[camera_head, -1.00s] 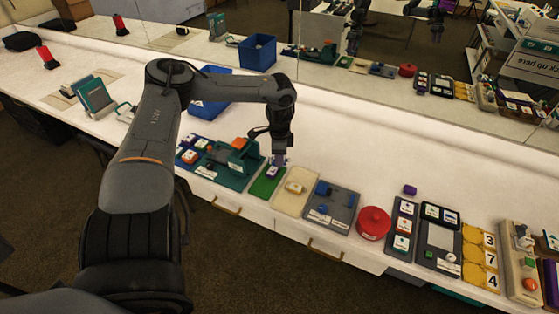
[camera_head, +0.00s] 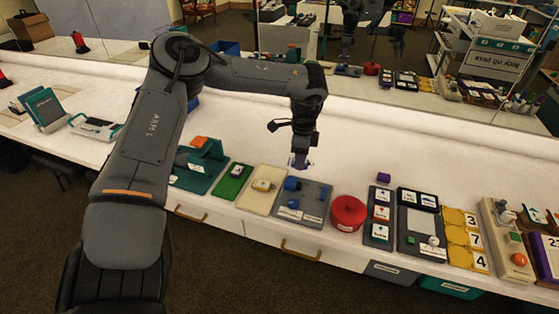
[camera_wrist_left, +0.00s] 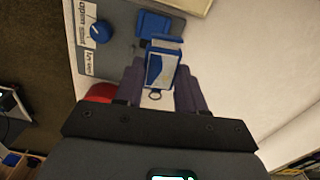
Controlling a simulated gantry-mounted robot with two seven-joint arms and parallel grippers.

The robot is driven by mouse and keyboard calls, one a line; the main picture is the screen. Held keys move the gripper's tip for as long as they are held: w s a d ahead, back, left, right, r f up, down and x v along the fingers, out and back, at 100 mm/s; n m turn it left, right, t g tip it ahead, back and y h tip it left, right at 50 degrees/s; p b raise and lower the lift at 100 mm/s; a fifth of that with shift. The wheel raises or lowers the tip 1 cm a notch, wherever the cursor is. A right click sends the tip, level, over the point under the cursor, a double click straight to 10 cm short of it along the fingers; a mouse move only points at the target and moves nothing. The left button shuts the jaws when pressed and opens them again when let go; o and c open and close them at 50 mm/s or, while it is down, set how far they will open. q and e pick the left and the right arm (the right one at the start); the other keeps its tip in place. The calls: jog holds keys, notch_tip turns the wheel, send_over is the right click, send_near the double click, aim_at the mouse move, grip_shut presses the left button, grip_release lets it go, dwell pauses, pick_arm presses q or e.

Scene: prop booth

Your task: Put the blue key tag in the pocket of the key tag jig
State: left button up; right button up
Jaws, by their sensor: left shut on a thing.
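My left gripper (camera_head: 300,164), with purple fingers, hangs above the bench just behind the grey board with the blue knob. In the left wrist view the gripper (camera_wrist_left: 160,88) is shut on the blue key tag (camera_wrist_left: 161,68), which has a pale face and a small metal ring at the gripper end. In the head view the tag is too small to make out. I cannot tell which board is the key tag jig; the labels are too small to read. My right gripper is not in view.
The grey board (camera_head: 317,198) has a blue knob (camera_wrist_left: 100,32) and a blue block (camera_wrist_left: 153,25). Left of it are a beige board (camera_head: 257,198) and a green board (camera_head: 229,188). Right are a red lidded pot (camera_head: 348,212) and several dark boards. The bench behind is clear.

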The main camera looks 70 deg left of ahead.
pick_arm(q)
jog(key=m+b, duration=0.1)
jog(key=b, duration=0.1)
send_over(313, 192)
jog(key=f, duration=0.2)
jog(key=shift+w+f+b, duration=0.1)
jog(key=shift+f+b, duration=0.35)
jog(key=shift+f, duration=0.4)
jog(key=shift+f+b, duration=1.7)
jog(key=shift+f, duration=0.65)
jog(key=o, duration=1.1)
notch_tip(313, 192, up, 11)
jog(key=p, duration=0.3)
jog(key=shift+f+p, duration=0.1)
jog(key=shift+p, duration=0.25)
